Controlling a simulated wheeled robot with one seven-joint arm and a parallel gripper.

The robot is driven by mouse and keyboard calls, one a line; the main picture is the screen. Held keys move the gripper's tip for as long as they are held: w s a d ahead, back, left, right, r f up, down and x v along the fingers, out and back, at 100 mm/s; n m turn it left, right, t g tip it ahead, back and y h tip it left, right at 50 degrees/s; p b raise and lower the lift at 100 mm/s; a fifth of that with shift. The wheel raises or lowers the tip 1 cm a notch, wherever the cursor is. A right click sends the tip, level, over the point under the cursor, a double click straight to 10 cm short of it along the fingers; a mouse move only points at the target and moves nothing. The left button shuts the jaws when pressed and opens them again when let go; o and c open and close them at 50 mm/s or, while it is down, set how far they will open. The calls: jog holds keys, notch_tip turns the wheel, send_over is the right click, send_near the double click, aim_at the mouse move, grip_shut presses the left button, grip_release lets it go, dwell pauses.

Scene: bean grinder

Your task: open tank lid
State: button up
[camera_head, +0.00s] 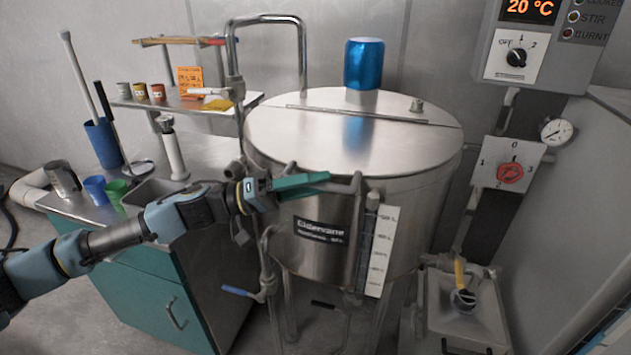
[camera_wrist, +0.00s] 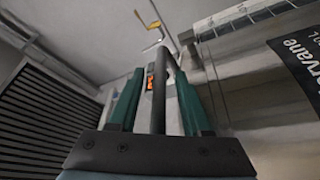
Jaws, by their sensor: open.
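The steel tank (camera_head: 310,257) stands in the middle of the head view with its round lid (camera_head: 325,140) lying flat and shut. A dark bar handle (camera_head: 342,188) sticks out at the lid's front edge. My gripper (camera_head: 323,182) reaches in from the left, in front of the tank just below the lid rim. In the wrist view, my gripper (camera_wrist: 161,75) has its two green fingers apart. A dark rod (camera_wrist: 159,95), which looks like this handle, runs between them, with gaps showing on both sides. My fingers hide part of the handle in the head view.
A blue cylinder (camera_head: 364,64) stands at the lid's back. A level gauge (camera_head: 380,250) is on the tank's front. A counter (camera_head: 190,215) with cups is at left, a control box (camera_head: 545,45) at right.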

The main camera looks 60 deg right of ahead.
grip_shut()
dwell(1.3)
